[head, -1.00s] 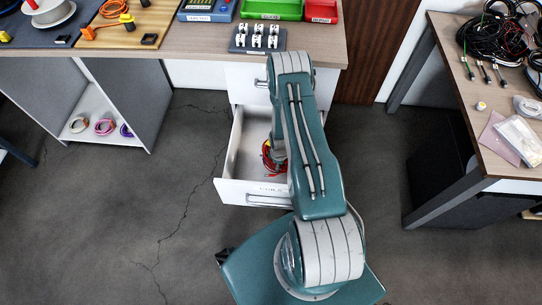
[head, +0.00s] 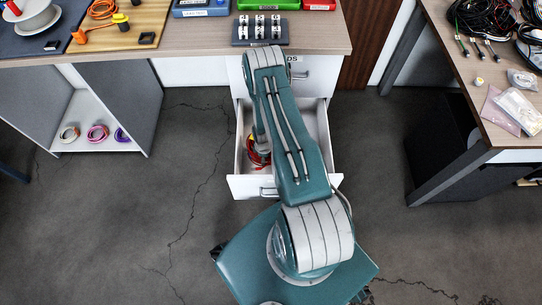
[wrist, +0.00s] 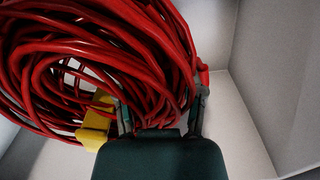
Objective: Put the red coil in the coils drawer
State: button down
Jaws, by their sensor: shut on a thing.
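The red coil (wrist: 110,50) fills the upper left of the wrist view, with a yellow part (wrist: 95,122) at its lower side. My gripper (wrist: 160,105) is shut on the red coil, with its fingers at the coil's lower right. In the head view, the red coil (head: 257,154) shows beside my arm, within the outline of the open white drawer (head: 316,120). The drawer's pale walls and floor lie around and below the coil in the wrist view. I cannot tell whether the coil touches the drawer floor. My arm hides part of the drawer and its front.
A closed drawer (head: 318,75) sits above the open one, under the desk (head: 200,47). Pink and other coils (head: 97,133) lie on a low shelf at the left. A second table (head: 490,110) with black cables stands at the right. Cracked floor is open on the left.

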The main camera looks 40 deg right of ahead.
aim_at(265, 169)
notch_tip(265, 169, down, 8)
jog(key=shift+c, duration=1)
grip_release()
